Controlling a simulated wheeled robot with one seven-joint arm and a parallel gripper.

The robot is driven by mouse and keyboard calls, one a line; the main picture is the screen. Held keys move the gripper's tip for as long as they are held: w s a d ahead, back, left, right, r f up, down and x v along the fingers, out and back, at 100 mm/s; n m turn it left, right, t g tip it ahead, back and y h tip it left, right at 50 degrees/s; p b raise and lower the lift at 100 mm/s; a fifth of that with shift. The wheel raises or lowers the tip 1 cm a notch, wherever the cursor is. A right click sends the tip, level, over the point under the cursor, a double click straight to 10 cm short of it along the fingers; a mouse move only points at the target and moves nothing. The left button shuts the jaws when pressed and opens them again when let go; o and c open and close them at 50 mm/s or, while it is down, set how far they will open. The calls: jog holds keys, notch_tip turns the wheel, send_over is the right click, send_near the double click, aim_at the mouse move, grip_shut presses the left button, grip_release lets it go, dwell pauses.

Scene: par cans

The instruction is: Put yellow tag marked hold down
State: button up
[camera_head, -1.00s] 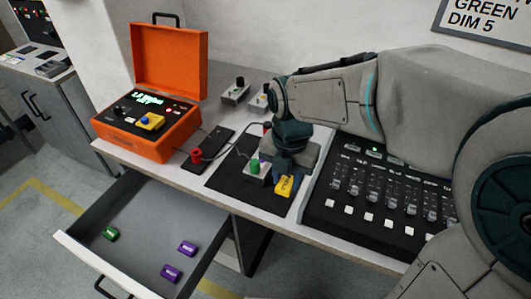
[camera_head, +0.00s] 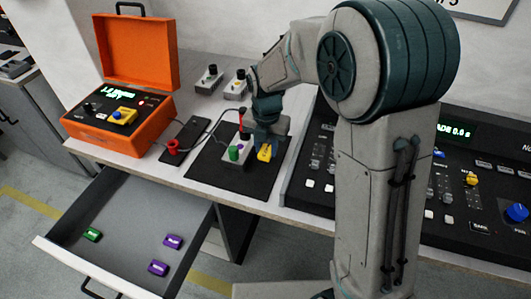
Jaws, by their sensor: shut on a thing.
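The yellow tag (camera_head: 264,153) is at the end of my gripper (camera_head: 266,143), low over the black mat (camera_head: 222,181). My gripper is shut on the tag, and its fingers partly hide it. I cannot tell whether the tag touches the mat. A grey box with a green knob (camera_head: 234,153) stands just left of the tag. The marking on the tag is too small to read.
An open orange case (camera_head: 140,57) stands at the left of the table. A black stand with a red ring (camera_head: 172,148) lies between the case and the mat. A fader console (camera_head: 462,180) is at the right. The open drawer (camera_head: 125,220) holds a green tag (camera_head: 92,234) and two purple tags (camera_head: 173,242).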

aim_at(266, 150)
jog(key=shift+f, duration=1.5)
jog(key=shift+f, duration=0.15)
jog(key=o, duration=1)
jog(key=shift+c, duration=0.2)
notch_tip(266, 150, up, 12)
jog(key=p, duration=0.1)
jog(key=shift+r, duration=0.2)
